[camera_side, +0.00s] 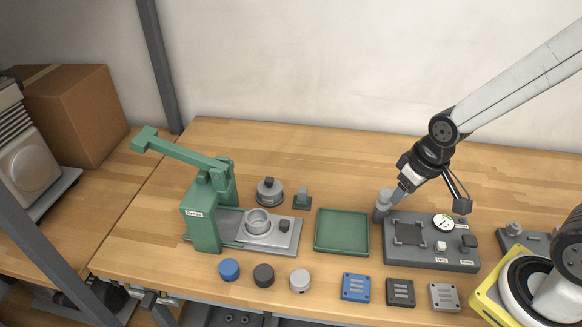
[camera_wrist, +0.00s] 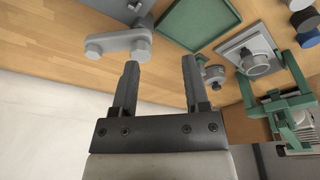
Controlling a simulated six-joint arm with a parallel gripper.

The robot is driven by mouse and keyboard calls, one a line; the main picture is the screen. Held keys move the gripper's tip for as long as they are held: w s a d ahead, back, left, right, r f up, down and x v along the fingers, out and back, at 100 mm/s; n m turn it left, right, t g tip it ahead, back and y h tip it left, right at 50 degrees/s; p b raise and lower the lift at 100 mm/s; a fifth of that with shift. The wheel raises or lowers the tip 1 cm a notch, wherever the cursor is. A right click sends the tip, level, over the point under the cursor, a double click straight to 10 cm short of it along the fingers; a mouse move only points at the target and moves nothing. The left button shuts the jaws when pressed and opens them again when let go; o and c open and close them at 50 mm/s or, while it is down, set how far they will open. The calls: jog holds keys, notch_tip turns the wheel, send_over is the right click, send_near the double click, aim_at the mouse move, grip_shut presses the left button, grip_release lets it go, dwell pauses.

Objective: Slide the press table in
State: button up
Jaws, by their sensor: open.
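The press table, a light grey plate (camera_side: 286,243), sticks out to the right of the green press (camera_side: 205,225). A round metal cup (camera_side: 258,221) and a small dark knob (camera_side: 284,226) stand on it. The press lever is raised to the upper left. In the wrist view the plate (camera_wrist: 232,46) and press (camera_wrist: 287,103) are at the right. My gripper (camera_wrist: 160,63) is open with nothing between its fingers.
A green tray (camera_side: 342,251) lies between the press and the gauge station (camera_side: 430,262). The station's grey post (camera_side: 383,203) is close to my gripper. A round grey part (camera_side: 270,191) and a small green-based part (camera_side: 302,199) stand behind the press table. Several caps and blocks line the front.

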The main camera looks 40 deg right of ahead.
jog(key=shift+w, duration=0.1)
grip_shut()
jog(key=w+a+f+m+t+y, duration=0.1)
jog(key=w+f+m+t, duration=0.3)
jog(key=w+m, duration=0.15)
jog(key=a+f+m+y, duration=0.1)
jog(key=a+m+y, duration=0.2)
jog(key=a+y, duration=0.2)
jog(key=shift+s+a+y, duration=0.3)
jog(key=shift+a, duration=0.55)
